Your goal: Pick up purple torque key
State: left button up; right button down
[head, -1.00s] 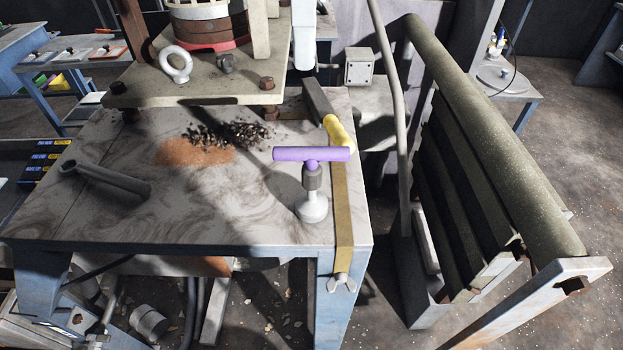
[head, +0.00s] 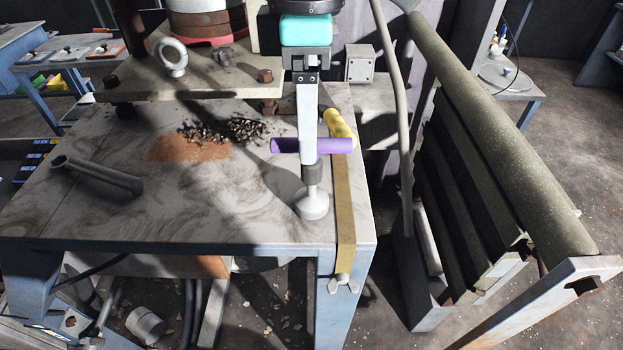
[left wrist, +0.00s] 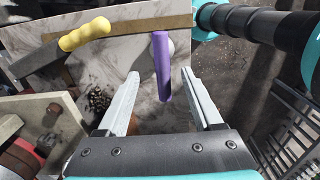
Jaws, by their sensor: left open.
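The purple torque key (head: 336,146) has a horizontal purple bar on top. It stands upright on a white round-based post (head: 312,206) near the right front of the marble-patterned table (head: 210,215). My left gripper (head: 308,157) points down in front of the bar's middle and hides that part. In the left wrist view my left gripper (left wrist: 159,74) is open, and the purple bar (left wrist: 163,75) shows lengthwise in the gap between its two fingers. I cannot tell whether a finger touches it. My right gripper is not in view.
A yellow-handled tool (head: 340,124) lies close behind the key, by a brass strip (head: 344,210). A grey pipe (head: 98,174) lies on the left. A raised plate with an eye bolt (head: 171,58) and dark granules (head: 220,130) are behind. A roller frame (head: 490,130) stands right.

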aim_at(312, 177)
pick_arm(q)
jog(key=f, duration=0.4)
jog(key=shift+s+d+f+p, duration=0.2)
jog(key=shift+f+p, duration=0.1)
jog(key=shift+f, duration=0.05)
grip_shut()
dwell(1.1)
